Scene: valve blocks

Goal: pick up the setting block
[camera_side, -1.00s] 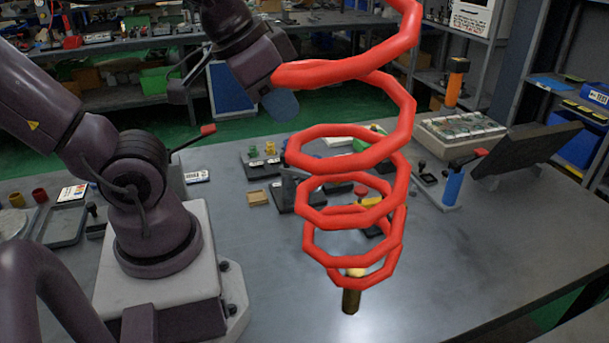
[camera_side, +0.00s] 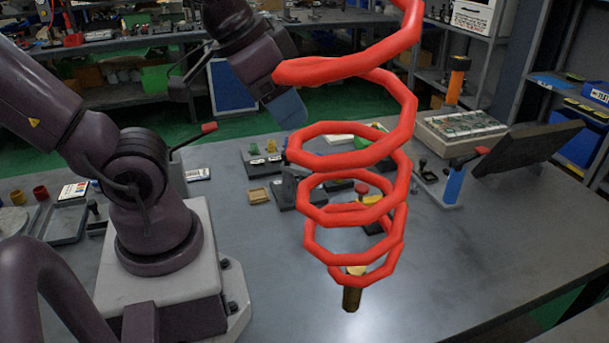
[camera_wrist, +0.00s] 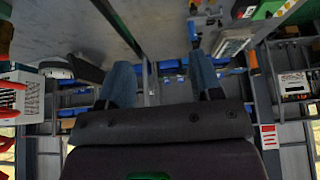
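My gripper (camera_side: 288,108) is high above the back of the grey table in the side view, left of the red coil, with a blue fingertip pointing down and right. In the wrist view, the two blue fingers of my gripper (camera_wrist: 162,75) stand well apart with nothing held between them. Dark blocks with yellow and green knobs (camera_side: 263,162) stand on the table below my gripper. Another dark block group with a red knob (camera_side: 361,188) is partly hidden behind the coil. I cannot tell which one is the setting block.
A blue-handled valve (camera_side: 454,185) and a tilted dark panel (camera_side: 528,150) stand right. The right front table is clear.

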